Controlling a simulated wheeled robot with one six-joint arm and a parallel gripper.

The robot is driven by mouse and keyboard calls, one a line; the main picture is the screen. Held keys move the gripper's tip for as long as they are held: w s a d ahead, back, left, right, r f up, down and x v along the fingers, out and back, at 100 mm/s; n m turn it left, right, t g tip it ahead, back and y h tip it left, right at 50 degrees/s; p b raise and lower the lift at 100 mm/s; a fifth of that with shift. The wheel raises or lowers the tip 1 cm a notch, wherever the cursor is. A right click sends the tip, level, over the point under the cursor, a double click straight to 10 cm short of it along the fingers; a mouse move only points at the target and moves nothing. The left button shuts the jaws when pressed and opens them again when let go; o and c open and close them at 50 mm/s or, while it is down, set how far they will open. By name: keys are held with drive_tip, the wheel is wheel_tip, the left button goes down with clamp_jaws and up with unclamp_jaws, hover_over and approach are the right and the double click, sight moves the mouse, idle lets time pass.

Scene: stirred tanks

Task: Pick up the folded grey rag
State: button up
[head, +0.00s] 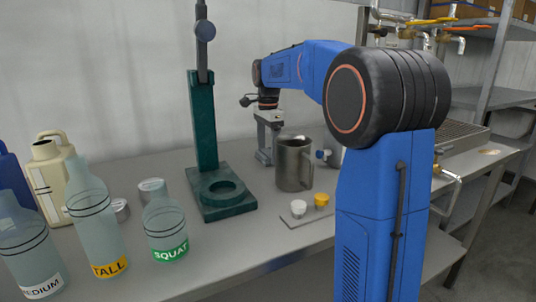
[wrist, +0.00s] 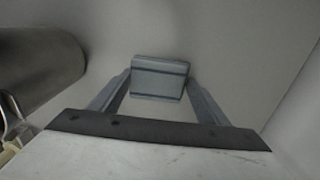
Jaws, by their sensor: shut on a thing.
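The folded grey rag (wrist: 160,68) shows in the wrist view as a small grey block with darker bands. It sits between the two fingers of my gripper (wrist: 158,84), which is shut on it near the fingertips. In the head view my gripper (head: 265,158) points down at the back of the bench, just left of and behind the metal jug. I cannot make out the rag in the head view, nor tell whether it touches the bench.
A metal jug (head: 294,167) stands close to my gripper and also shows in the wrist view (wrist: 35,65). A green stand (head: 204,130) is to the left. Bottles, including the squat one (head: 165,225), crowd the left. White and yellow caps (head: 321,200) lie in front.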

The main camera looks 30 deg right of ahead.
sight(268, 151)
wheel_tip(268, 151, up, 18)
drive_tip(key=shift+f, duration=0.15)
idle(0.3)
drive_tip(key=o, duration=0.5)
drive_tip(key=c, duration=0.4)
